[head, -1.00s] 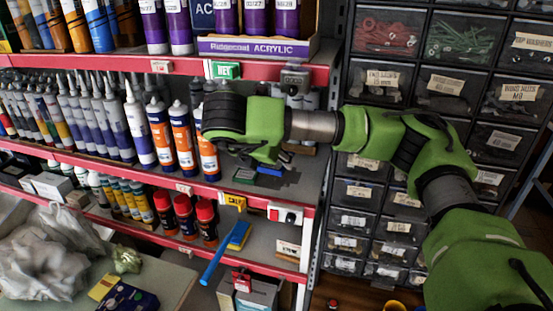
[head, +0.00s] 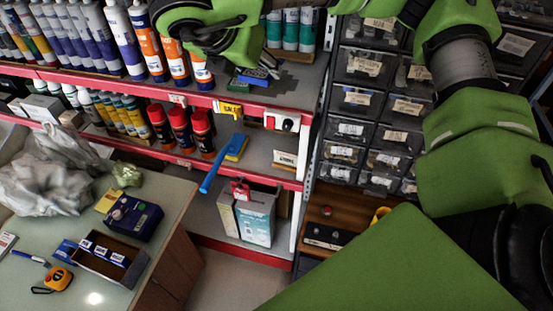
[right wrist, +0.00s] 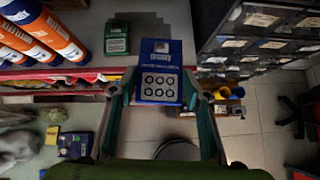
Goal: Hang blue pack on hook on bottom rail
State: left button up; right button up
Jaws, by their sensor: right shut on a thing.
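In the right wrist view, a small blue pack (right wrist: 160,75) with a white panel of black rings sits upright between the two fingers of my right gripper (right wrist: 160,92), which is shut on it. In the head view, my right wrist is at the top, over the shelf's right end; it hides most of the fingers and pack. The shelf unit's red front rails show below: an upper one (head: 205,103), a middle one (head: 270,175) and the bottom one (head: 240,254). My left gripper is not in view.
A green pack (right wrist: 117,38) lies on the shelf. Spray cans (head: 178,130) and a blue-handled brush (head: 222,165) are on a lower shelf. A carton (head: 250,217) stands below. Parts drawers (head: 360,100) border the right. A worktable (head: 175,205) is at left; floor shows between.

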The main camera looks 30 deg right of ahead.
jog(key=shift+f, duration=0.1)
dwell(0.4)
jog(key=a+f+n+t+y+b, duration=0.2)
jog(key=a+f+n+y, duration=0.4)
jog(key=n, duration=0.4)
jog(key=shift+s+a+n+t+y+b, duration=0.2)
jog(key=shift+a+n+t+y+b, duration=0.3)
jog(key=shift+a+t, duration=0.55)
